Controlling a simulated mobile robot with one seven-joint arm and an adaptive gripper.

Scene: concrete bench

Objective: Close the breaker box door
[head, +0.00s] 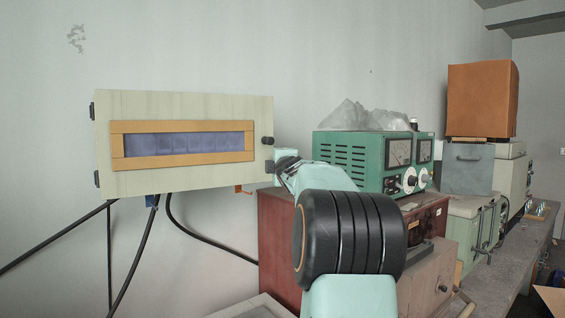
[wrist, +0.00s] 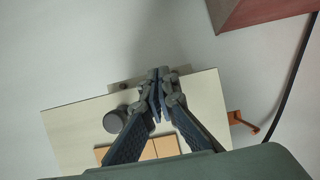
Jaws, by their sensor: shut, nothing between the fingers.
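The breaker box door (head: 185,180) is a pale cream panel on the wall at the left of the head view, with a wooden-framed blue window. It looks shut or nearly so; I cannot tell whether a thin gap remains. Its dark round knob (head: 267,140) is near the right edge and also shows in the wrist view (wrist: 115,121). My gripper (wrist: 160,78) is shut and empty, its tips over the door's edge beside the knob; contact is unclear. In the head view my gripper (head: 273,166) is at the door's right edge, partly hidden by my arm.
A copper-coloured hook (head: 243,190) sticks out below the box. Black cables (head: 140,255) hang under it. A red-brown cabinet (head: 277,240) carrying a green meter unit (head: 350,150) stands close to the right. Wall left of the box is clear.

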